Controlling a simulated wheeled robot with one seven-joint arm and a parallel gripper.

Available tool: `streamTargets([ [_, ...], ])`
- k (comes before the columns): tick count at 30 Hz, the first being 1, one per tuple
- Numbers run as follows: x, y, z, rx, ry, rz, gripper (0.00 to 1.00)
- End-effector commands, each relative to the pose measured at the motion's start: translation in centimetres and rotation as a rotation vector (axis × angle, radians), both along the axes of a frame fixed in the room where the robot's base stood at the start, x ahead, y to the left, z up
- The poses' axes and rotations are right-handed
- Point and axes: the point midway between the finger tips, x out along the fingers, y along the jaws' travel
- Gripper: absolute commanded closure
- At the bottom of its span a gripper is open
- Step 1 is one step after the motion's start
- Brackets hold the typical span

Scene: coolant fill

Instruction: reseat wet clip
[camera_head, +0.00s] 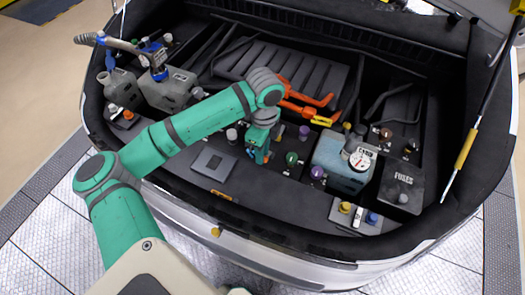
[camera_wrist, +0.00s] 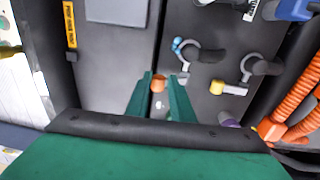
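My gripper (camera_wrist: 160,76) points down at the dark deck, its two green fingers apart. A small orange piece (camera_wrist: 158,84) shows between the fingertips; I cannot tell whether they touch it. A grey ring-shaped clip with a blue end (camera_wrist: 178,45) lies just beyond the right finger, by a dark round post. A second grey clip (camera_wrist: 228,88) with a yellow end is further right, by another dark post. I cannot tell which clip is the wet one. In the head view my gripper (camera_head: 261,155) is above the deck's middle and the clips are hard to make out.
A flat grey panel (camera_head: 214,164) lies left of my gripper. Green (camera_head: 291,158) and purple (camera_head: 317,173) caps stand to its right, before a blue-grey tank (camera_head: 343,162) with a gauge. Orange cables (camera_head: 305,100) run behind. A fuse box (camera_head: 402,187) stands far right.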

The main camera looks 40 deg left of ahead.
Motion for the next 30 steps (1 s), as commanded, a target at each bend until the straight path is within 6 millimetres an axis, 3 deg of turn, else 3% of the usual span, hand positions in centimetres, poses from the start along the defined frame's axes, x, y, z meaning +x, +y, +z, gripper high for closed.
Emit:
streamTargets([
  [27,-0.57,-0.58,-0.73,0.027,-0.131,-0.006,1.00],
  [28,-0.57,-0.59,-0.73,0.027,-0.131,-0.006,0.78],
  [30,-0.57,-0.58,-0.72,0.027,-0.131,-0.006,0.64],
])
